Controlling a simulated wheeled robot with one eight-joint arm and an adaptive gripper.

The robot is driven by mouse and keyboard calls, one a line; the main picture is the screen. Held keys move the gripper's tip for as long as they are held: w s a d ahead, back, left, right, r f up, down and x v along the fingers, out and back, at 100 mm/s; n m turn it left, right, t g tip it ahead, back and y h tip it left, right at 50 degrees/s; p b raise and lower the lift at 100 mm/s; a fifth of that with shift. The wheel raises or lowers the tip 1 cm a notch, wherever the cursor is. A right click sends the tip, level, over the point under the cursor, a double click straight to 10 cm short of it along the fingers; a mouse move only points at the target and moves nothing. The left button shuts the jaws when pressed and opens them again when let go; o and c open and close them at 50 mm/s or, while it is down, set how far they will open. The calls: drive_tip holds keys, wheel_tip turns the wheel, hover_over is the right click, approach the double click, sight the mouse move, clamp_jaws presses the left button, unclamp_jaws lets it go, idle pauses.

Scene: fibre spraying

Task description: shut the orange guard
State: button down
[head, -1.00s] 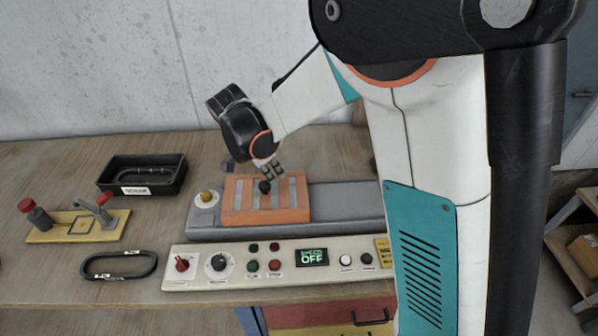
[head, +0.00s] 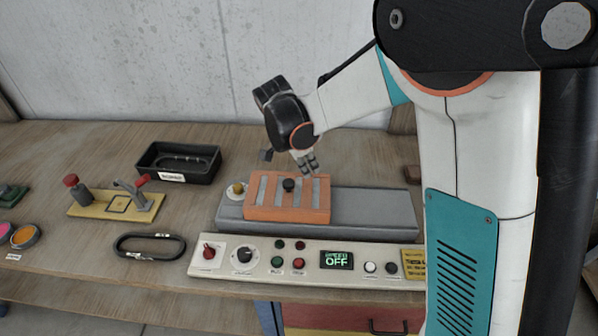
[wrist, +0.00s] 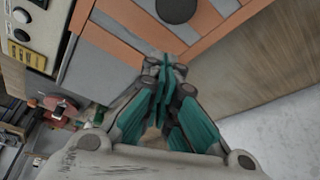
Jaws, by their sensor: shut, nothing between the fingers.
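The orange guard (head: 262,213), with grey slats and a black knob (head: 289,184) on top, sits over the left part of a long grey machine bed (head: 375,209). The bed to its right is bare. My gripper (head: 309,165) is at the guard's back edge, right of the knob and apart from it. In the wrist view, my gripper's (wrist: 165,68) teal fingers are together and empty, with their tips over the guard's (wrist: 112,43) edge. I cannot tell whether they touch it. The knob (wrist: 175,8) is at the top of that view.
A control panel (head: 310,263) with a display reading OFF runs along the front of the bed. A black tray (head: 179,161), a yellow fixture (head: 95,207) and a black loop (head: 149,246) lie to the left.

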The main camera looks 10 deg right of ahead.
sight(300, 186)
drive_tip(key=w+d+p+v, duration=0.1)
drive_tip(key=p+v, duration=0.1)
drive_tip(key=v, duration=0.8)
drive_tip(key=w+d+r+n+t+y+b, duration=0.1)
drive_tip(key=d+r+n+t+y+b, duration=0.15)
drive_tip(key=d+r+n, duration=0.45)
drive_tip(key=s+d+f+n+t+b, duration=0.1)
drive_tip(key=s+f+n, duration=0.1)
drive_tip(key=s, duration=0.6)
drive_tip(key=s+d+f+n+t+y+b, duration=0.1)
drive_tip(key=s+d+f+n, duration=0.1)
drive_tip(key=s, duration=0.6)
drive_tip(key=s+d+f+n+t+b, duration=0.1)
drive_tip(key=s+f+n, duration=0.2)
drive_tip(key=s, duration=0.5)
drive_tip(key=shift+s+d+n, duration=0.25)
drive_tip(key=shift+s+n, duration=0.15)
drive_tip(key=shift+t, duration=0.25)
